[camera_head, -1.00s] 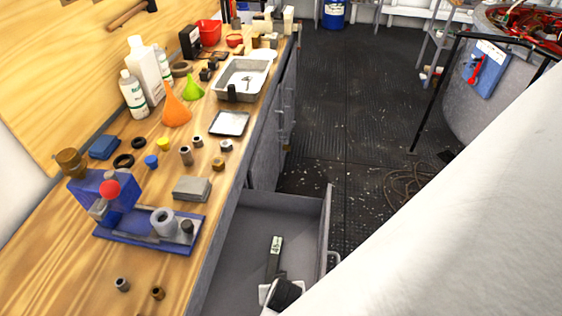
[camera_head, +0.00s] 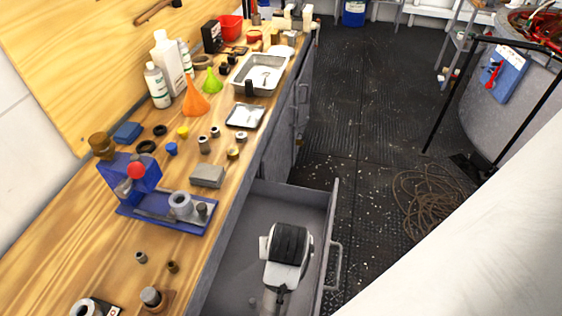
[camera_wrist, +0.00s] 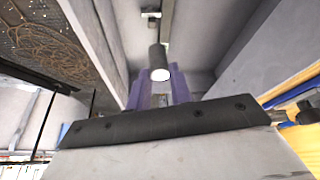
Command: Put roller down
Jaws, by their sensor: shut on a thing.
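The roller (camera_wrist: 158,58) is a dark grey cylinder with a pale, bright end, seen in the wrist view. My gripper (camera_wrist: 160,82) is shut on it, with a purple finger on either side. In the head view my black and white wrist is over the open grey drawer (camera_head: 262,207), and the fingers and roller cannot be made out there. The wrist view looks along the drawer between its grey walls. I cannot tell whether the roller touches the drawer floor.
The wooden bench (camera_head: 75,227) at left carries a blue press (camera_head: 165,210), funnels, bottles, trays and several small cylinders. The drawer front with its handle (camera_head: 335,265) stands out over the dark floor. Coiled cable (camera_head: 430,205) lies at right.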

